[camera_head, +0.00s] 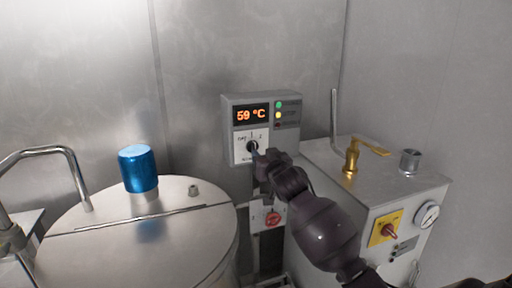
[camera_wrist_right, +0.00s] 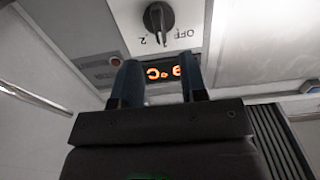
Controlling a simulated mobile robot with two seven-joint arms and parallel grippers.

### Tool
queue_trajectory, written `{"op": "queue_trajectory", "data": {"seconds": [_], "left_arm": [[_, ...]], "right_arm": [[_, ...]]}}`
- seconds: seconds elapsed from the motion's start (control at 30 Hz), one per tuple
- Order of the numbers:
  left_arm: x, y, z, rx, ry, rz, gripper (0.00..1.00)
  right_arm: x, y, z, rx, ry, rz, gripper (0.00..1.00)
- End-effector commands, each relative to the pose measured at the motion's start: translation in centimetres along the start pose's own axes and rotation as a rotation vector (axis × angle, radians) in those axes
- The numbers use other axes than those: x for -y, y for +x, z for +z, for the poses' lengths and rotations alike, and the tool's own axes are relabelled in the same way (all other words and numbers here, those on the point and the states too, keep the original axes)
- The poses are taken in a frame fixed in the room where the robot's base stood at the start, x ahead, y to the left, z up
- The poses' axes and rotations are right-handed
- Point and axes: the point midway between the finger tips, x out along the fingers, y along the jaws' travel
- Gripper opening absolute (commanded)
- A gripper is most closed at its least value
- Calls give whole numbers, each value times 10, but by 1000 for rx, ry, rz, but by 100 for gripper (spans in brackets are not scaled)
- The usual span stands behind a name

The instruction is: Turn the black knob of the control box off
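The grey control box (camera_head: 261,128) is on the back wall, with an orange display reading 59 °C. Its black knob (camera_head: 252,146) is on the white lower-left panel, partly hidden by my right gripper (camera_head: 256,153), which is right in front of it. In the right wrist view, upside down, the knob (camera_wrist_right: 158,18) shows between the "2" and "OFF" marks. Its pointer faces down in that picture, between the two marks. My right gripper (camera_wrist_right: 160,65) is open there, its two blue-grey fingers apart and empty, and the knob shows beyond their tips. My left gripper is not in view.
A round steel vessel lid (camera_head: 110,245) with a blue cap (camera_head: 138,168) is at the left. A white machine (camera_head: 400,190) with a brass fitting, red switch and gauge stands at the right. A red knob (camera_head: 272,218) sits below the control box.

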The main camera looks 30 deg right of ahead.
Motion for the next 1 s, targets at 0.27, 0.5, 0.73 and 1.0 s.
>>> {"op": "queue_trajectory", "data": {"seconds": [0.27, 0.5, 0.73, 1.0], "left_arm": [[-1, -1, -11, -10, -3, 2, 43], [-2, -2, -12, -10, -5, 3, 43], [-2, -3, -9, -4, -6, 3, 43], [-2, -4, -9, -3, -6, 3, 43]], "right_arm": [[0, 42, -1, 0, -1, -1, 39], [0, 61, 0, 0, -1, -1, 39], [0, 66, 0, -1, -1, -1, 39], [0, 66, 0, -1, -1, -1, 24]]}}
